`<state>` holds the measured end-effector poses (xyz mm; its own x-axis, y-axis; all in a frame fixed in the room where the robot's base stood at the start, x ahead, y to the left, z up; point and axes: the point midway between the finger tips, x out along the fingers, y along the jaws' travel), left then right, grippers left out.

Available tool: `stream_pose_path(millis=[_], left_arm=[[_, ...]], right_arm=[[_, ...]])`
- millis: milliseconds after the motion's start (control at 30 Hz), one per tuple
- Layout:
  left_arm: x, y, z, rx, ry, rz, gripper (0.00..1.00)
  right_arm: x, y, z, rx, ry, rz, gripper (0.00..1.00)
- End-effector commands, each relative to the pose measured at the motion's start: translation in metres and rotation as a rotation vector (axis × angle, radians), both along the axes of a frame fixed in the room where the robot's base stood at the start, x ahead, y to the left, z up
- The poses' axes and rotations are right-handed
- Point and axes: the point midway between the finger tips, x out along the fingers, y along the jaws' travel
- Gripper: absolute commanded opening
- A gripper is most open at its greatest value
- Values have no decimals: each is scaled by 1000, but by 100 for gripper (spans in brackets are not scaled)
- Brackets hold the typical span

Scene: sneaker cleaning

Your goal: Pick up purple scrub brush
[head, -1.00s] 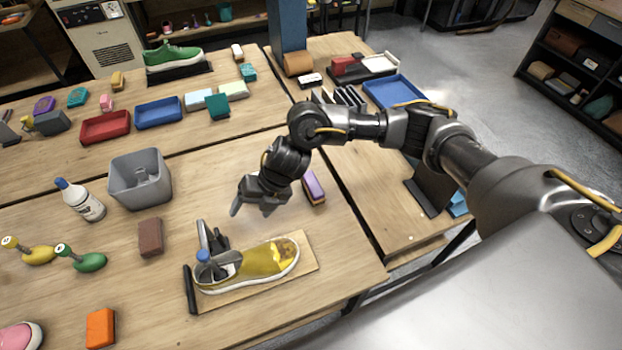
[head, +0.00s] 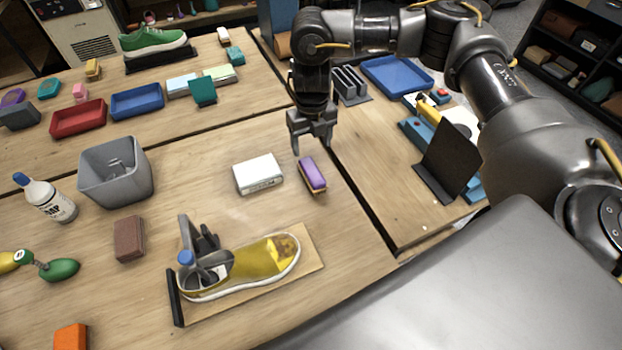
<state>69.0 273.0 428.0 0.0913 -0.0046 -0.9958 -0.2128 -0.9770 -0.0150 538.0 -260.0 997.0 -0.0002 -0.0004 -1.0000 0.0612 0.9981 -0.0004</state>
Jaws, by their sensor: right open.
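The purple scrub brush (head: 313,174) lies on the wooden table, right of a white block and near the table's right edge. Its purple top faces up and a tan bristle side shows below. My right gripper (head: 312,149) points down just behind and above the brush, with its fingers apart and nothing between them. It looks close to the brush but apart from it. My left gripper is not in view.
A white block (head: 258,174) lies just left of the brush. A yellow sneaker (head: 262,262) sits on a board in front. A grey bin (head: 116,172), brown block (head: 129,239) and soap bottle (head: 45,198) stand left. A gap separates the right-hand table, with its dark upright panel (head: 447,160).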

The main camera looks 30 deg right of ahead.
Motion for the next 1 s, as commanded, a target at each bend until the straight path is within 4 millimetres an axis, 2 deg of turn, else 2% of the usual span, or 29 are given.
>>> stream_pose_path(millis=[67,300,433,667,900,1000], left_arm=[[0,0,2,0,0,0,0],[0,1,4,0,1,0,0],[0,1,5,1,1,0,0],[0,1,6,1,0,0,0],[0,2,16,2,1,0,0],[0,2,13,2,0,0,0]], right_arm=[[0,0,-4,1,2,0,69],[-1,2,-41,2,4,1,69],[0,2,-53,1,1,3,69],[-1,3,-58,1,2,3,69],[-8,4,-88,2,5,2,69],[-7,4,-101,3,3,2,69]])
